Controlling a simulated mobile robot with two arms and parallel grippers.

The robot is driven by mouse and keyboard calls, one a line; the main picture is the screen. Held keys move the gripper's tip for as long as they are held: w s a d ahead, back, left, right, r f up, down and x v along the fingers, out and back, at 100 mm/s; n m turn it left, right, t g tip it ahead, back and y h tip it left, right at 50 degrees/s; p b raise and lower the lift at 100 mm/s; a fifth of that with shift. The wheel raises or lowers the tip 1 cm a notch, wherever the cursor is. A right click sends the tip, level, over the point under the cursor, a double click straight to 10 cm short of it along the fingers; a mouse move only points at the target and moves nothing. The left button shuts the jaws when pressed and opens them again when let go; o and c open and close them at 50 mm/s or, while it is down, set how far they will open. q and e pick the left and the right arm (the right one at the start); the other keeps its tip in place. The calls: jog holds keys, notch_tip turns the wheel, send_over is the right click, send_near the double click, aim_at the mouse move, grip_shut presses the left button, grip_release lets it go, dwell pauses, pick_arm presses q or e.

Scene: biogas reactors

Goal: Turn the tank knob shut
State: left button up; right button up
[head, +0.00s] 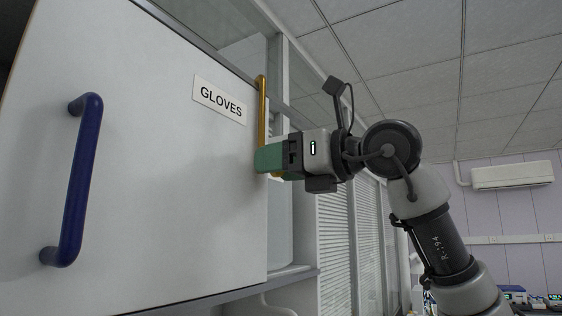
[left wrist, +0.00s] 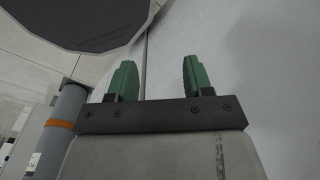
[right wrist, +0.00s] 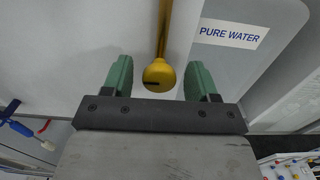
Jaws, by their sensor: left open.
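I cannot pick out a tank knob for certain in any view. My right gripper (head: 265,160) is at a yellow bar (head: 262,105) beside the edge of the white door in the head view. In the right wrist view, the rounded end of the yellow bar (right wrist: 159,75) sits between the green fingers of the right gripper (right wrist: 158,78), with a gap on each side. My left gripper (left wrist: 153,80) shows only in the left wrist view. It is open and empty, its green fingers wide apart in front of a pale panel.
A white door with a "GLOVES" label (head: 219,99) and a blue handle (head: 75,180) fills the left of the head view. A "PURE WATER" label (right wrist: 229,33) is right of the bar. A grey cylinder with an orange band (left wrist: 59,125) stands at the left wrist view's left.

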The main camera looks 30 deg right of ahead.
jog(key=c, duration=0.9)
jog(key=shift+o, duration=0.2)
jog(key=shift+m, duration=0.3)
jog(key=m+b, duration=0.2)
jog(key=m, duration=0.1)
jog(key=shift+f, duration=0.1)
jog(key=m+b, duration=0.4)
jog(key=m, duration=0.5)
jog(key=shift+w+d+m, duration=0.1)
jog(key=shift+m, duration=0.3)
jog(key=m+b, duration=0.1)
jog(key=m, duration=0.3)
jog(key=shift+b, duration=0.3)
jog(key=shift+m, duration=0.4)
